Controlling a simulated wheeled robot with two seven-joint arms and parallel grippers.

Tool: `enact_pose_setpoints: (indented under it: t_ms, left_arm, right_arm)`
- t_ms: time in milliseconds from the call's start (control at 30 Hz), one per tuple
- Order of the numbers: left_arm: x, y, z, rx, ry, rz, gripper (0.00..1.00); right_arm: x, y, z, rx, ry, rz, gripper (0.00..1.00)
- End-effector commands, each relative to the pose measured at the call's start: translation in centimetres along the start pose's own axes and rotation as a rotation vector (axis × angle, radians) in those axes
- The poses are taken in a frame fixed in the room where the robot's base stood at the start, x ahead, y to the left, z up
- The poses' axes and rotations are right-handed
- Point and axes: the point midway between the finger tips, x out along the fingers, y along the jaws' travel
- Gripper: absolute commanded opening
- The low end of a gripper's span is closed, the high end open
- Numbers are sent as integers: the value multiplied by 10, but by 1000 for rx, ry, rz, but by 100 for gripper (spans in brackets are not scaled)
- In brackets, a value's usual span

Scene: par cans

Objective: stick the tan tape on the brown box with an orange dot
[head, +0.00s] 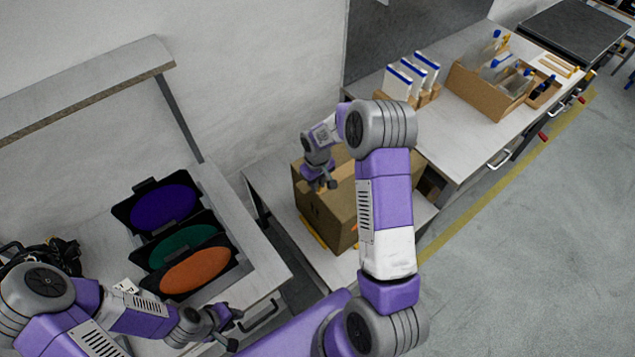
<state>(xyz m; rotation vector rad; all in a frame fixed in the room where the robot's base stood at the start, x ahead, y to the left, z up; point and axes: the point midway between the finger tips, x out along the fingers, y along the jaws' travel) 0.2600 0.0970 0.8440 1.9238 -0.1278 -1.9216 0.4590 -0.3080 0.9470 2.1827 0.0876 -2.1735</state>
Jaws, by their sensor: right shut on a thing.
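A brown cardboard box (335,217) stands on a low white table, partly hidden behind my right arm. A lighter tan strip (345,171) runs along its top. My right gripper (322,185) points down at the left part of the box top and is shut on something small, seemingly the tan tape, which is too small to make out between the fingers. My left gripper (236,328) is open and empty, low in front of the left bench, away from the box.
Purple (163,207), green (184,246) and orange (195,270) discs in black frames sit on the left bench. The right bench (440,130) holds white blue-topped packs (410,75) and a cardboard tray (484,95) of bottles. Floor at right is clear.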

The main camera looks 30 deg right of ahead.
Motion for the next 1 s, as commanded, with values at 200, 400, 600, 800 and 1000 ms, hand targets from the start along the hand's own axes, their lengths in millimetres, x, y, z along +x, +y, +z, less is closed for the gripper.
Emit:
enact_pose_setpoints:
  t_ms: [200, 400, 600, 800, 1000]
  left_arm:
    - [0, 0, 0, 0, 0, 0, 30]
    - [0, 0, 0, 0, 0, 0, 30]
    - [0, 0, 0, 0, 0, 0, 30]
    - [0, 0, 0, 0, 0, 0, 30]
    - [0, 0, 0, 0, 0, 0, 30]
  right_arm:
    - [4, -1, 3, 0, -11, -3, 23]
    - [3, -1, 2, 0, -6, -2, 46]
    - [1, 0, 1, 0, -4, -1, 46]
    - [-18, 0, 0, 0, 0, 0, 46]
    - [-52, -1, 1, -1, -1, -1, 46]
